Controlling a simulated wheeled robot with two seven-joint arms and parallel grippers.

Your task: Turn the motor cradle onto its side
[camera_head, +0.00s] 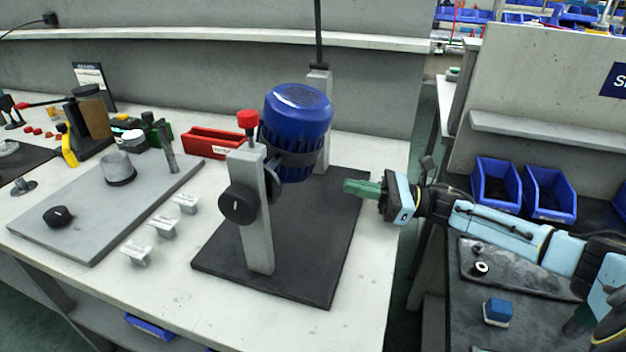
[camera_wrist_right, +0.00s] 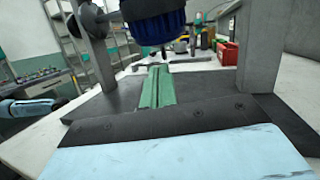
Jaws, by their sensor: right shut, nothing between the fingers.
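The motor cradle stands on a dark base plate (camera_head: 290,282). Two grey posts rise from it, the front one (camera_head: 250,215) with a black round knob (camera_head: 238,204) on its side and a red knob (camera_head: 248,119) on top. A blue motor (camera_head: 297,112) hangs between the posts in a dark band (camera_head: 296,157), roughly upright with its vented end up. My right gripper (camera_head: 352,187) has green fingers, shut and empty, right of the motor and apart from it. In the right wrist view the fingers (camera_wrist_right: 157,88) point between the posts, below the motor (camera_wrist_right: 154,22). My left gripper is not in view.
Left of the cradle are a grey plate (camera_head: 85,222) with a cylinder and several small metal pieces (camera_head: 163,226). A red bin (camera_head: 209,143) stands behind. Blue bins (camera_head: 549,194) sit on the right-hand bench, beyond a gap. The table front is clear.

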